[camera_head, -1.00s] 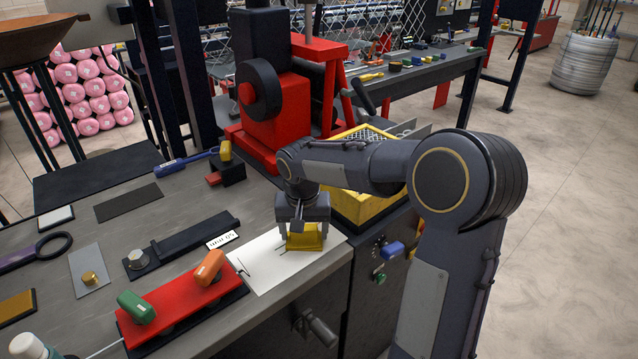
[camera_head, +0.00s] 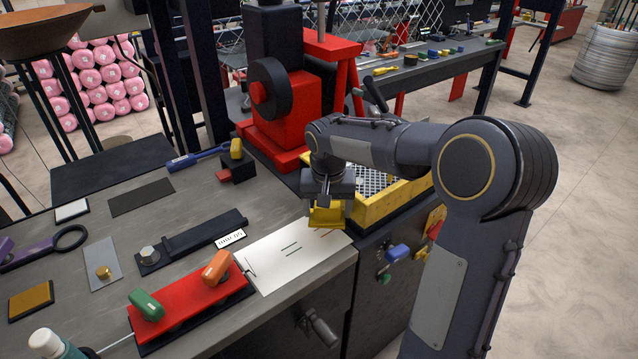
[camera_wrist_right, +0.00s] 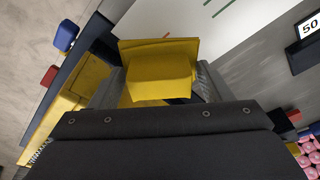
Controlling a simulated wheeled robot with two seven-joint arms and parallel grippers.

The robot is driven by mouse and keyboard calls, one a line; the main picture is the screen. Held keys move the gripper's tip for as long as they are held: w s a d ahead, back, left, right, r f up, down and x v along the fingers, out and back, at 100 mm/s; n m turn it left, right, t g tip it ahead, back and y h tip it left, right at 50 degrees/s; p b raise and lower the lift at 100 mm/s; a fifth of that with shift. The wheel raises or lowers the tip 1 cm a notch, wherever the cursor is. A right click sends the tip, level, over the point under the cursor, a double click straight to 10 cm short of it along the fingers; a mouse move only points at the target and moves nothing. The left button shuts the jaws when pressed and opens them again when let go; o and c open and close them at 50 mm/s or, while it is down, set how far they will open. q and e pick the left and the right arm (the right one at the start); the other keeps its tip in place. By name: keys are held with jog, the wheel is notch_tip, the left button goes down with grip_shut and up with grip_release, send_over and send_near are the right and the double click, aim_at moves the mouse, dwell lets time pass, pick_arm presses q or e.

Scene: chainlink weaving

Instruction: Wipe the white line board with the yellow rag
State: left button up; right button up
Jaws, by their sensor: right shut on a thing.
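The white line board (camera_head: 290,262) lies flat on the grey bench near its right front edge. It carries short dark marks and a reddish one near the rag; the right wrist view shows red and green strokes on the board (camera_wrist_right: 240,30). My right gripper (camera_head: 328,200) is shut on the yellow rag (camera_head: 327,216), a folded block at the far right edge of the board. The rag also shows in the right wrist view (camera_wrist_right: 160,78), between the fingers. Whether the rag touches the board is hard to tell. My left gripper is not in view.
A red block with green and orange handles (camera_head: 188,305) sits left of the board. A black bar tool (camera_head: 195,240) lies behind it. A yellow crate (camera_head: 385,203) stands right beside the gripper, with a red machine (camera_head: 285,105) behind. Knobs (camera_head: 398,252) protrude from the bench side.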

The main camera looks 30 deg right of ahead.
jog(key=shift+r+p, duration=1.1)
jog(key=shift+r, duration=0.6)
jog(key=shift+a, duration=0.15)
